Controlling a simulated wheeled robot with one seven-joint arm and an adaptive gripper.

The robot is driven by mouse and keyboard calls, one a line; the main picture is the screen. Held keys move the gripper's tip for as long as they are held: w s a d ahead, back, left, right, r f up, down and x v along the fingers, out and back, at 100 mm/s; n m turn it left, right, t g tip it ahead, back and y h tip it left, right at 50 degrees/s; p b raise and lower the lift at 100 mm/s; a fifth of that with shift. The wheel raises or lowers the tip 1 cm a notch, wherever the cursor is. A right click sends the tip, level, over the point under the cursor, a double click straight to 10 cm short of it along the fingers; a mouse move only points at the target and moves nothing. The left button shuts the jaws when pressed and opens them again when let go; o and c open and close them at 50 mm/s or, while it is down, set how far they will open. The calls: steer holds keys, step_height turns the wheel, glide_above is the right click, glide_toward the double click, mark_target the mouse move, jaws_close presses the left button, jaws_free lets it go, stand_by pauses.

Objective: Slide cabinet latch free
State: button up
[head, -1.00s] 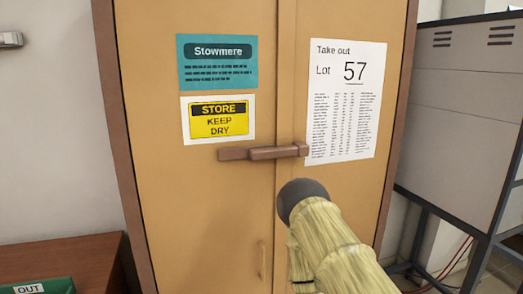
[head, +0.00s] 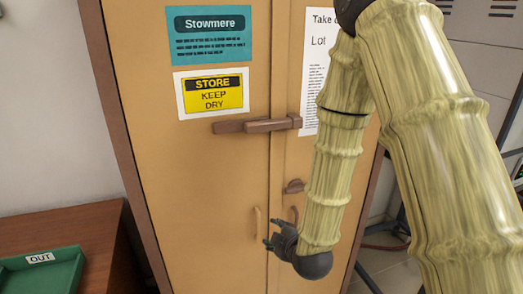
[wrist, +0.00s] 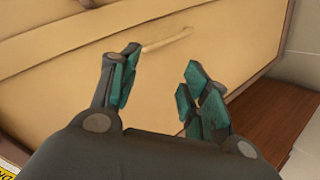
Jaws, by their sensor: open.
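A tan two-door cabinet (head: 232,160) fills the middle of the head view. Its brown sliding latch (head: 272,125) lies horizontally across the door seam, with its bar reaching onto the right door. My gripper (head: 268,236) is below the latch, close to the lower door handles and pointing left. It is open and empty and does not touch the latch. In the wrist view, the teal-padded fingers of my gripper (wrist: 160,64) are spread in front of the cabinet doors (wrist: 225,50), with a slim door handle (wrist: 167,40) beyond them.
A smaller brown fitting (head: 294,186) sits on the right door, under the latch. A left door handle (head: 257,222) is beside my gripper. A wooden table (head: 100,257) with a green OUT tray (head: 70,270) stands left. Signs (head: 210,93) hang above the latch.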

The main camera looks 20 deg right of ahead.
steer(key=w+r+n+t+p, duration=0.2)
steer(key=w+r+n+t, duration=0.15)
steer(key=r, duration=1.15)
steer(key=n+t+p, duration=0.1)
steer(key=n+t, duration=0.2)
glide_toward(263, 129)
steer(key=w, duration=0.1)
steer(key=w+p, duration=0.2)
steer(key=w, duration=0.3)
steer(key=w+p, duration=0.1)
steer(key=w, duration=0.4)
steer(key=shift+w+r+p, duration=0.2)
steer(key=shift+r+p, duration=0.05)
steer(key=shift+p, duration=0.15)
steer(key=shift+a, duration=0.15)
jaws_close()
